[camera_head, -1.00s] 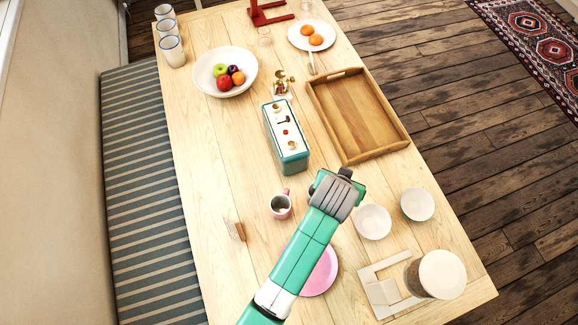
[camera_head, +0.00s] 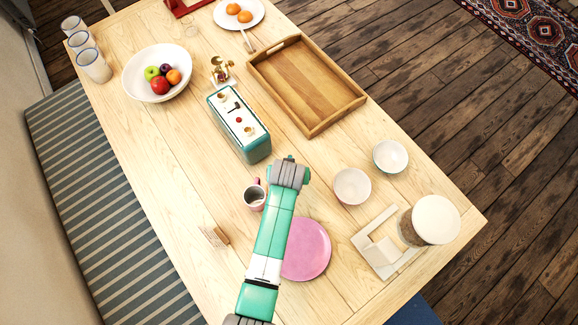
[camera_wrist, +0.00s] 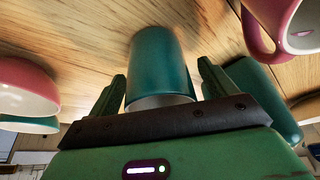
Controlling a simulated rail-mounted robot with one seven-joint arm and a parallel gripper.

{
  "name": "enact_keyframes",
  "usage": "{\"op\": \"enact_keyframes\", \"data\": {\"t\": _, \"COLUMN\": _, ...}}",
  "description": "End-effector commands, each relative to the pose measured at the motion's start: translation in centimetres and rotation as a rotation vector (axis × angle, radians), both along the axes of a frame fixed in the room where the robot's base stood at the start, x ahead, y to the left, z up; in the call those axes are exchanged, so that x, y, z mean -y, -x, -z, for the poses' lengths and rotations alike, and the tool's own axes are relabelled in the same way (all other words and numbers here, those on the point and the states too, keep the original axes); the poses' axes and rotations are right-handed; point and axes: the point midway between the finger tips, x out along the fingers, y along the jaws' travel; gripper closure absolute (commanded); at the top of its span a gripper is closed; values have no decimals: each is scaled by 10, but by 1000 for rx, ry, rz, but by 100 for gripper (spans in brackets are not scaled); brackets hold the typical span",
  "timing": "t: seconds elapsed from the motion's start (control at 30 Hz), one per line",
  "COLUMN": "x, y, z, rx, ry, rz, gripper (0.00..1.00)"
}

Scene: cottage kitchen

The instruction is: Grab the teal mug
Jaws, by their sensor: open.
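The teal mug (camera_wrist: 158,62) shows in the wrist view between the two fingers of my gripper (camera_wrist: 162,72). The fingers are open, one on each side of it; I cannot tell whether either touches it. Its pale rim faces my palm. In the head view my gripper (camera_head: 290,166) is over the table, just right of the pink mug (camera_head: 255,196), and hides most or all of the teal mug. The pink mug also shows at the top right of the wrist view (camera_wrist: 268,32).
A teal box with a white top (camera_head: 240,128) stands close beyond my gripper. A pink plate (camera_head: 306,250) lies under my arm. A pale bowl (camera_head: 351,187) and a second bowl (camera_head: 390,157) stand to the right. A wooden tray (camera_head: 325,120) lies farther back.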

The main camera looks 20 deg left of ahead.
Motion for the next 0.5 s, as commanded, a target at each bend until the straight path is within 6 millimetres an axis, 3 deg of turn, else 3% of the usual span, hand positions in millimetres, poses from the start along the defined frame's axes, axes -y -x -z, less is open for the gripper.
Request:
{"op": "enact_keyframes", "data": {"t": 0.23, "x": 0, "y": -1, "z": 2, "rx": 1, "ry": 0, "rz": 0, "gripper": 16}}
{"op": "enact_keyframes", "data": {"t": 0.5, "x": 0, "y": -1, "z": 2, "rx": 1, "ry": 0, "rz": 1, "gripper": 69}}
